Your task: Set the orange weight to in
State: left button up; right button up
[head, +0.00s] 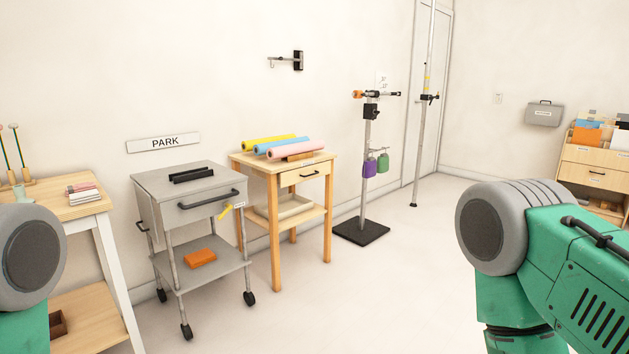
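A stand (368,165) on a black square base is near the back wall, right of the wooden table. A small orange piece (358,94) sits at the left end of its short horizontal bar; it may be the orange weight, but it is too small to be sure. An orange block (200,258) lies on the lower shelf of the grey cart. Neither gripper is in view; only parts of my arms show at the left and right edges.
The grey cart (190,186) on casters and a wooden table (318,172) with coloured rolls stand left of the stand. A tall pole (422,130) stands to its right. A wooden desk (70,208) is at far left. The floor in front is clear.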

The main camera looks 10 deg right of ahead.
aim_at(360, 93)
jog(key=i+l+z, duration=0.4)
jog(key=i, duration=0.5)
jog(key=i+z, duration=0.4)
jog(key=i, duration=0.5)
jog(key=i+u, duration=0.15)
jog(key=i, duration=0.4)
jog(key=i+l+u, duration=0.1)
jog(key=i, duration=0.45)
jog(key=i+l+u, duration=0.15)
jog(key=i, duration=0.35)
jog(key=i+l+u, duration=0.1)
jog(key=i, duration=0.45)
jog(key=l, duration=0.1)
